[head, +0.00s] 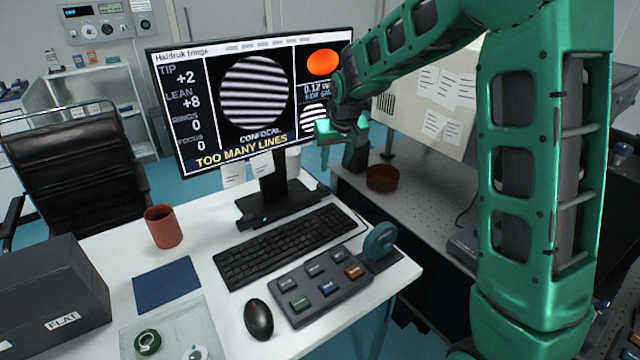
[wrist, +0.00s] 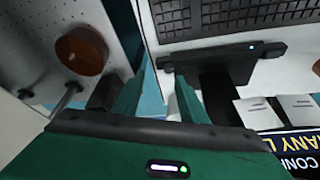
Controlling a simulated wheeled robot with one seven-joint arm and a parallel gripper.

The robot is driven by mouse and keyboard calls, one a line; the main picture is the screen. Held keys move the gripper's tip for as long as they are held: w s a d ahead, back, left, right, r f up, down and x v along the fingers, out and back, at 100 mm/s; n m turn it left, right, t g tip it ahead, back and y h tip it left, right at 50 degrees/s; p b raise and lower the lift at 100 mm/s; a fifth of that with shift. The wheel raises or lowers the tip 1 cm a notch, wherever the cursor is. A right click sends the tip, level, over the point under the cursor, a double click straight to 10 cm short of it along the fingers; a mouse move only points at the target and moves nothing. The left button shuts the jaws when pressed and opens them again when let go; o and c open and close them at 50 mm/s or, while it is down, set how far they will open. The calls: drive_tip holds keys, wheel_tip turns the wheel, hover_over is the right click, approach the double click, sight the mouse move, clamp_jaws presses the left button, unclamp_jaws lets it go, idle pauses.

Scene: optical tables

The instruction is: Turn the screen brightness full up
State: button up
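The monitor (head: 215,110) stands at the back of the white desk, lit, with striped fringes and the words "TOO MANY LINES". Its dark stand has a bar (head: 262,219) at the foot with a small blue light; the bar also shows in the wrist view (wrist: 225,55). A teal round dial (head: 380,240) stands at the right end of a grey button pad (head: 318,288). I cannot tell which part sets brightness. My gripper (head: 343,140) is at the monitor's right edge, above the desk. In the wrist view its fingers (wrist: 157,90) are apart with nothing between them.
A black keyboard (head: 285,245), mouse (head: 259,319) and red-brown mug (head: 163,227) are on the desk. A grey box (head: 50,295) is at the left. A perforated table (head: 425,205) with a brown dish (head: 382,179) lies to the right, across a gap.

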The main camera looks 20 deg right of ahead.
sight(320, 185)
drive_tip(key=w+f, duration=0.2)
drive_tip(key=f, duration=0.1)
drive_tip(key=w+a+f, duration=0.1)
drive_tip(key=w+f, duration=0.1)
drive_tip(key=f, duration=0.2)
drive_tip(key=w+a+f, duration=0.1)
drive_tip(key=w+f, duration=0.1)
drive_tip(key=f, duration=0.1)
drive_tip(key=shift+w+a+f, duration=0.1)
drive_tip(key=shift+w+f, duration=0.05)
drive_tip(key=shift+f, duration=0.25)
drive_tip(key=shift+c, duration=0.6)
clamp_jaws()
